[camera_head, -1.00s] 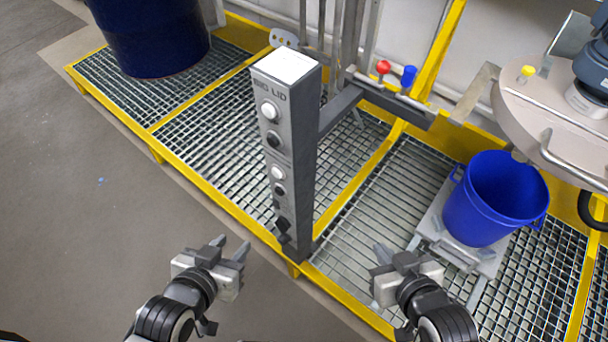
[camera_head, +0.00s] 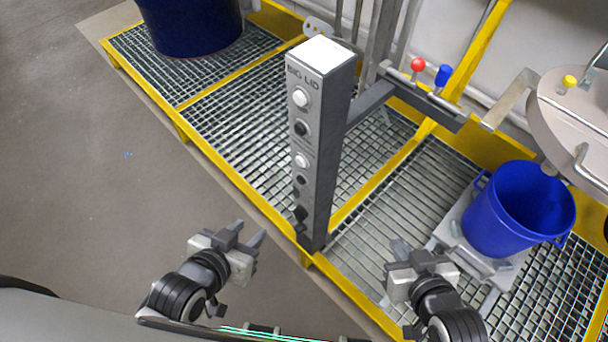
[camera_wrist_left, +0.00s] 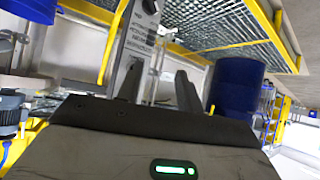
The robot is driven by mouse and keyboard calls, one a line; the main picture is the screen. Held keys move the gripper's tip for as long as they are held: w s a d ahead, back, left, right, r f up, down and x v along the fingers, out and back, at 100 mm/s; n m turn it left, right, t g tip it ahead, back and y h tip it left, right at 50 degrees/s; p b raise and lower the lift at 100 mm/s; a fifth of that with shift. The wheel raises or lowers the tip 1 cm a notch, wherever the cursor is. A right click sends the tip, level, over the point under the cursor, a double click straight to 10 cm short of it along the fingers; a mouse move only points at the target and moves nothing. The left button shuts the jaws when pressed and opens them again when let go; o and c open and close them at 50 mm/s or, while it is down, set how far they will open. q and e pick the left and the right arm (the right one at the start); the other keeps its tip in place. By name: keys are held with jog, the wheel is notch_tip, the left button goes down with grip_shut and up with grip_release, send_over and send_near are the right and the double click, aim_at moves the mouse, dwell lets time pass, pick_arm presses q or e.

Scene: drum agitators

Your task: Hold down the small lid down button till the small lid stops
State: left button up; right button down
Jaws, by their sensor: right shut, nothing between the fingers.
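A grey control post (camera_head: 325,150) with a white top stands in the middle of the head view. Its face reads "BIG LID" above a white button (camera_head: 300,97) and a black button (camera_head: 301,128). Below are a smaller white button (camera_head: 302,160) and black button (camera_head: 301,180); their label is not readable. My left gripper (camera_head: 248,233) is open and empty, in front of and left of the post's foot, touching nothing. Its spread fingers show in the left wrist view (camera_wrist_left: 158,88), with the post beyond. My right gripper (camera_head: 400,247) is shut and empty, right of the post.
A blue bucket (camera_head: 503,220) stands on a platform at right, beside a large pale lid (camera_head: 570,115). A dark blue drum (camera_head: 190,22) stands at the back left. A yellow-edged grating (camera_head: 245,125) lies under the post. Red (camera_head: 418,64) and blue (camera_head: 443,74) knobs sit behind it.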

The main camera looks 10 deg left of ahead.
dwell(0.4)
pick_arm(q)
jog(key=shift+w, duration=0.1)
jog(key=c, duration=0.7)
jog(key=shift+r, duration=0.1)
grip_shut()
jog(key=shift+w, duration=0.1)
dwell(0.6)
